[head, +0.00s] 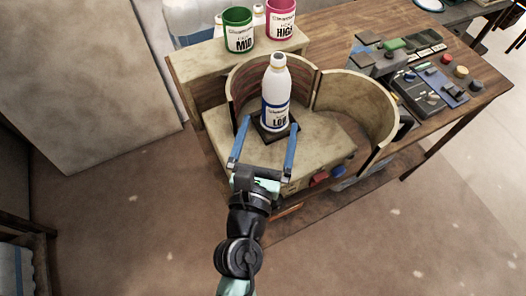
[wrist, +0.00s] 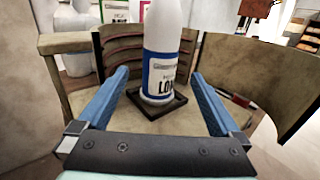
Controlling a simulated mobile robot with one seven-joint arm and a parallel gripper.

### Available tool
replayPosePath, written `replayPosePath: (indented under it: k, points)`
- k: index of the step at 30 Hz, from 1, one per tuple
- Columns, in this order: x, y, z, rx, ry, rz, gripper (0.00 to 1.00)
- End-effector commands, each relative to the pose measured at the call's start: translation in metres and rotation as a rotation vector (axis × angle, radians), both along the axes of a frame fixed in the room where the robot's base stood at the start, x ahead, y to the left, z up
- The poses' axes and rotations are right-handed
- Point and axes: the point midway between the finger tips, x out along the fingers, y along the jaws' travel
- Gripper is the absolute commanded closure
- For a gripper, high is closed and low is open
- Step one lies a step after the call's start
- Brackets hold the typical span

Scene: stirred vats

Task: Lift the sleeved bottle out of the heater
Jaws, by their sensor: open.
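A white bottle (head: 275,92) with a blue label reading "LOW" stands upright on a small dark square pad (head: 258,136) inside the heater. The bottle also shows in the wrist view (wrist: 168,35), its top cut off. The heater (head: 223,133) is a pale stone-like base with a curved back wall holding reddish coils and a curved wall swung out to the right. My gripper (head: 266,137) is open, its blue fingers spread in front of the bottle, one to each side. In the wrist view, my gripper (wrist: 165,85) has clear space between its fingers and the bottle.
A green "MID" sleeve (head: 238,36) and a pink "HIGH" sleeve (head: 280,22) stand on a raised shelf behind the heater. The curved wall (head: 365,105) stands open at right. A control panel (head: 430,88) lies farther right on the wooden table. Floor in front is clear.

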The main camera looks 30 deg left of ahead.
Motion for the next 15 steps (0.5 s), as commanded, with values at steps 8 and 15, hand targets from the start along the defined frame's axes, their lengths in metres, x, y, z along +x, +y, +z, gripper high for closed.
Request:
replayPosePath:
  k: [8, 15]
  points:
    - [-0.037, -0.009, -0.003, 0.000, 0.002, -0.001, 0.00]
    - [-0.047, -0.011, 0.000, 0.001, 0.000, -0.001, 0.00]
